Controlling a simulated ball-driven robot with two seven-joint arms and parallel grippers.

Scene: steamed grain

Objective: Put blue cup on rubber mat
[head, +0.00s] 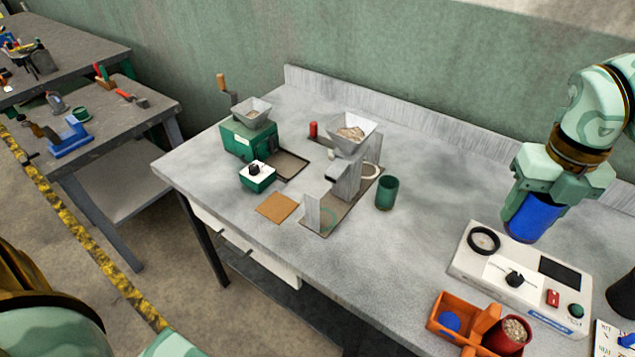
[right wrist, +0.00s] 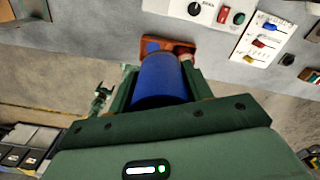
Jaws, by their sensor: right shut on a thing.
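The blue cup (head: 535,217) is in the jaws of my right gripper (head: 537,190), at the right of the head view. It hangs behind the white control box, and its gap to the tabletop is hard to judge. In the right wrist view the blue cup (right wrist: 162,80) lies between the two green fingers of the right gripper (right wrist: 160,92). A flat tan square (head: 276,207) lies bare on the table, left of the dispenser; I cannot tell if it is the rubber mat. Part of my left arm shows at lower left, but its gripper is out of view.
A dispenser with a hopper (head: 350,135) stands mid-table, with a green cup (head: 387,193) to its right. A green grinder (head: 248,140) and small green box (head: 257,177) stand left. The control box (head: 520,278) and orange caddy (head: 458,310) are front right.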

